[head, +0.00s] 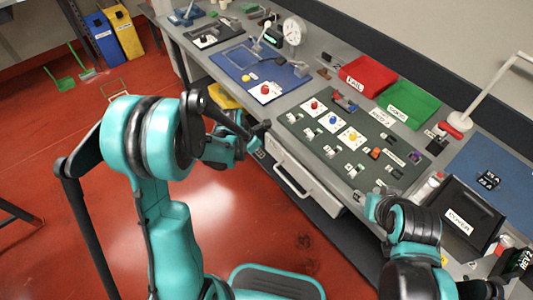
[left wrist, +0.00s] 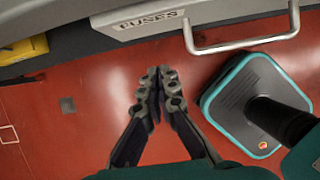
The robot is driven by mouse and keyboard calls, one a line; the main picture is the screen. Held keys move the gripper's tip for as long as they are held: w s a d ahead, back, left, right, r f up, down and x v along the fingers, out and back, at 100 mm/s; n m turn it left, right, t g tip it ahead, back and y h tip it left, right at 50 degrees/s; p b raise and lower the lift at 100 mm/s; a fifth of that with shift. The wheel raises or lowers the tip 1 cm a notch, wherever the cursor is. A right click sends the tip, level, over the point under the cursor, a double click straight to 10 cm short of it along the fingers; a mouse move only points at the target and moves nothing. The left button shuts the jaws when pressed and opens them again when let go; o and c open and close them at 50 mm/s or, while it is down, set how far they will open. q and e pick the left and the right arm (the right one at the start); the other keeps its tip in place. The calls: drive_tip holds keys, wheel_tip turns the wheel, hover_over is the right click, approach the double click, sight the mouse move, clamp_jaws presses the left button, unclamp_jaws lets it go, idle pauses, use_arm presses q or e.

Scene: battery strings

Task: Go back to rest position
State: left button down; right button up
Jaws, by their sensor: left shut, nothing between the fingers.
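My left gripper (head: 264,127) hangs in front of the workbench, over the red floor, near the bench's front edge. In the left wrist view my left gripper (left wrist: 160,72) has its two dark fingers together at the tips, with nothing between them. My right arm (head: 412,228) shows in teal and black at the lower right of the head view, by the bench's front edge. Its gripper cannot be made out.
The workbench (head: 222,36) carries a red tray (head: 368,75), a green tray (head: 409,103), a board with coloured buttons (head: 333,121) and a black bin (head: 462,212). A drawer labelled FUSES (left wrist: 150,22) has a handle facing me. Open red floor (head: 60,130) lies left.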

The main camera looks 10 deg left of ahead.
use_arm(q)
drive_tip(key=p+v, duration=0.1)
drive_tip(key=v, duration=0.4)
drive_tip(key=s+r+m+t+y, duration=0.1)
drive_tip(key=s+r+m, duration=0.6)
drive_tip(key=m, duration=0.7)
drive_tip(key=s+r+m+t+y, duration=0.1)
drive_tip(key=s+r+m+t, duration=0.1)
drive_tip(key=s+r+m, duration=0.5)
drive_tip(key=s+a+m, duration=0.1)
drive_tip(key=s+m, duration=0.2)
drive_tip(key=m, duration=0.4)
drive_tip(key=shift+t+y, duration=0.4)
